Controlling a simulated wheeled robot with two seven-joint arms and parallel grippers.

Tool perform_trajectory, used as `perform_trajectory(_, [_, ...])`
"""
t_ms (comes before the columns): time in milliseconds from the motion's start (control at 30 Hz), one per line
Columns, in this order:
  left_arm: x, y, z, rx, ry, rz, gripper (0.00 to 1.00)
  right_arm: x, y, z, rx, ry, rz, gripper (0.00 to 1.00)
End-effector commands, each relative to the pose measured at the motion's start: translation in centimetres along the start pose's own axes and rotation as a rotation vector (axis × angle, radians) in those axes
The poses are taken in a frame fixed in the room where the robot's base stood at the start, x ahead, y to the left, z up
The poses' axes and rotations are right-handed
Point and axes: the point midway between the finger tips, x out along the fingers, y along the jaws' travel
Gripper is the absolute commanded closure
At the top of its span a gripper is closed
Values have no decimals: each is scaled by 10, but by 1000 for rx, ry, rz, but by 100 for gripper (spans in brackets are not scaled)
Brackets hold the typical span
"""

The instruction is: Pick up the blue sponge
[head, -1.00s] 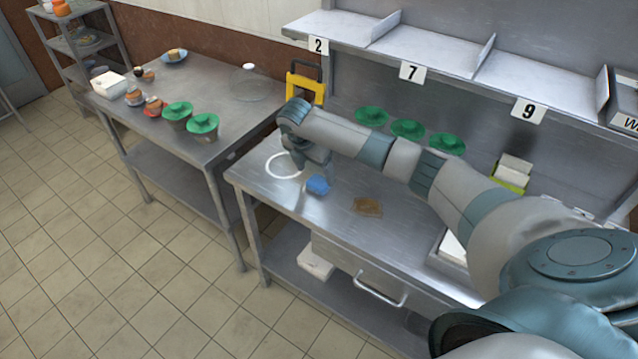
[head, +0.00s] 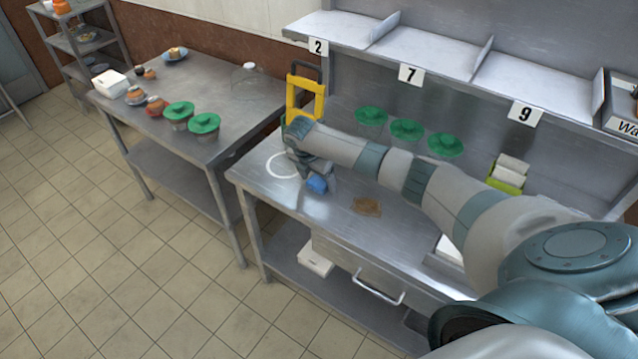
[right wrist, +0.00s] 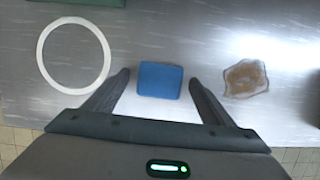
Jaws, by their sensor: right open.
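The blue sponge (head: 317,184) lies on the steel worktable (head: 330,225), between a white ring and a brown stain. In the right wrist view the blue sponge (right wrist: 160,80) sits between the two spread fingers of my right gripper (right wrist: 160,85), with a gap on each side. In the head view my right gripper (head: 318,178) is over the sponge and partly covers it. It is open and empty. The wrist view does not make clear how high the fingers are above the table. My left gripper is not in view.
The white ring (head: 283,165) lies left of the sponge and the brown stain (head: 367,206) lies right of it. Several green-lidded bowls (head: 407,129) stand at the back. A yellow frame (head: 305,97) stands behind my arm. The table's front edge is clear.

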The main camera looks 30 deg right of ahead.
Motion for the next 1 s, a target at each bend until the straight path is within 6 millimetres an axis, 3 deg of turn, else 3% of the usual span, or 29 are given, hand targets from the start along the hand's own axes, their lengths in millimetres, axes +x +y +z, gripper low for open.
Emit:
perform_trajectory(333, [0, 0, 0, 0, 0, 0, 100, 0, 0, 0, 0, 0, 0, 26])
perform_trajectory(500, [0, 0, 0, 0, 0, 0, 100, 0, 0, 0, 0, -1, 0, 66])
perform_trajectory(1000, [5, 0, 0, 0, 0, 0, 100, -8, 1, 4, 1, -1, 3, 68])
